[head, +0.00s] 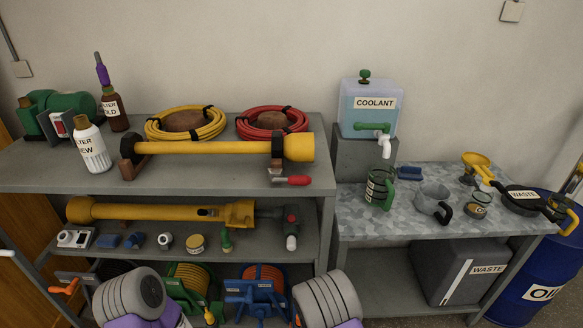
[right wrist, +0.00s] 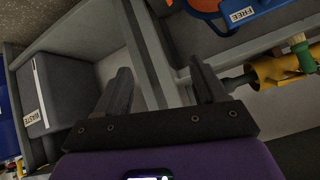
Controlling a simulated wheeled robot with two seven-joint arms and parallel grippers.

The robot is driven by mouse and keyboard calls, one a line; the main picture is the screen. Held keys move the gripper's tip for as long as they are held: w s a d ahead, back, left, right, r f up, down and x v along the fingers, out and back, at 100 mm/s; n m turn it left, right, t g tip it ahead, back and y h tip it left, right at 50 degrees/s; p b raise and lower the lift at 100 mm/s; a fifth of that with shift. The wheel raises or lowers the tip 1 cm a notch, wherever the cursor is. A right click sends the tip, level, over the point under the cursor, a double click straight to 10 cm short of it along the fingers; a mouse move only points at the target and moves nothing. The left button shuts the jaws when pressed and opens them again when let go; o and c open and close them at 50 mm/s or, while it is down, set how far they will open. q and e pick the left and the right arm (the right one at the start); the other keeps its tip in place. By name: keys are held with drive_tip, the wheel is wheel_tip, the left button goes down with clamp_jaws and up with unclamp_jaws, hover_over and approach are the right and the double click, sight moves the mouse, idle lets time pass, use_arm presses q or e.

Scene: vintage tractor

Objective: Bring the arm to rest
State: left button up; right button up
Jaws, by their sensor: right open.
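My right gripper (right wrist: 163,88) shows in the right wrist view, with its two dark fingers spread apart and nothing between them. Beyond the fingers are grey frame bars and shelf surfaces; I see no contact with them. In the head view, grey ribbed parts of my two arms with purple sections stand at the bottom edge, in front of the lower shelf. Neither gripper's fingers show in the head view, and my left gripper is not in view.
The grey shelf unit (head: 50,172) holds a yellow tube (head: 210,148), hoses and bottles. Right of it, a bench (head: 395,214) carries a coolant tank (head: 367,118), jugs and pans. A waste bin (head: 462,272) sits below, also in the right wrist view (right wrist: 60,92). A blue drum (head: 540,262) stands right.

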drive_tip(key=s+d+f+g+p, duration=0.25)
drive_tip(key=s+g, duration=0.25)
drive_tip(key=s, duration=0.5)
drive_tip(key=s+r+g+y+p, duration=0.2)
drive_tip(key=s+r+g+y, duration=0.1)
drive_tip(key=s, duration=0.8)
drive_tip(key=shift+s+a+r+n+g+y, duration=0.15)
drive_tip(key=shift+s+a+n+g+y, duration=0.15)
drive_tip(key=shift+s+g+y, duration=0.15)
